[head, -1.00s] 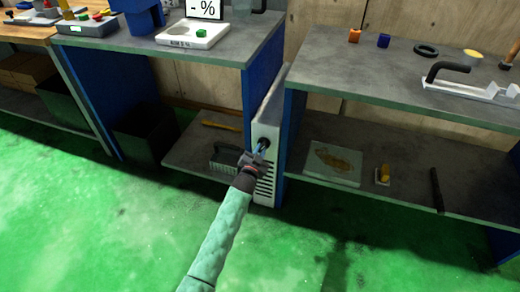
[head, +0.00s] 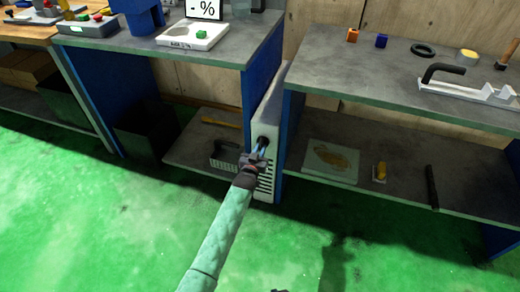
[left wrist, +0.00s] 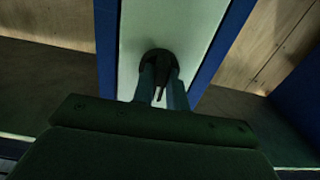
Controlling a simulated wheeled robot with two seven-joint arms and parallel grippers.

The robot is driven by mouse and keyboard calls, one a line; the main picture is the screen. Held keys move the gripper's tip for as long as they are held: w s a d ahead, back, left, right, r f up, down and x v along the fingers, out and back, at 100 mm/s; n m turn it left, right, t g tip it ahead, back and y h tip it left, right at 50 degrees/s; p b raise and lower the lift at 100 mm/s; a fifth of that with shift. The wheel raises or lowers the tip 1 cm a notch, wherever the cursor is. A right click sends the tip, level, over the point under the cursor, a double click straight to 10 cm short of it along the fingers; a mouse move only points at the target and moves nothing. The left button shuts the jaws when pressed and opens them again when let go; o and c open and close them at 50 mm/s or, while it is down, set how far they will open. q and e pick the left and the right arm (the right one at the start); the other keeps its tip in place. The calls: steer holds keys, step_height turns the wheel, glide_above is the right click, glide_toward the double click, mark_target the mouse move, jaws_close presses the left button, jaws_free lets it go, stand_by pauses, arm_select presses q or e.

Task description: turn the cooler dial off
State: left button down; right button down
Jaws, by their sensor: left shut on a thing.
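The cooler (head: 265,122) is a narrow white unit with a slatted lower front, standing between two blue bench panels in the head view. Its black round dial (head: 263,141) is on the upper front face. My left gripper (head: 261,149) is at the dial, its fingers shut on it. In the left wrist view the two fingers (left wrist: 162,88) reach up to the dark dial (left wrist: 158,62) on the white face (left wrist: 195,30). A dark pointer-like piece shows between the fingers. The fingers hide part of the dial.
Benches flank the cooler. The left shelf holds a brush (head: 228,158) and a yellow stick (head: 220,123); the right shelf holds a stained board (head: 331,161), a small yellow item (head: 381,172) and a black bar (head: 432,187). The green floor (head: 120,220) in front is clear.

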arm_select(q)
steer(key=shift+a+f, duration=0.1)
steer(key=shift+f, duration=0.05)
steer(key=c, duration=1.4)
jaws_free()
steer(key=shift+s, duration=0.1)
steer(key=v, duration=0.7)
steer(key=shift+s, duration=0.25)
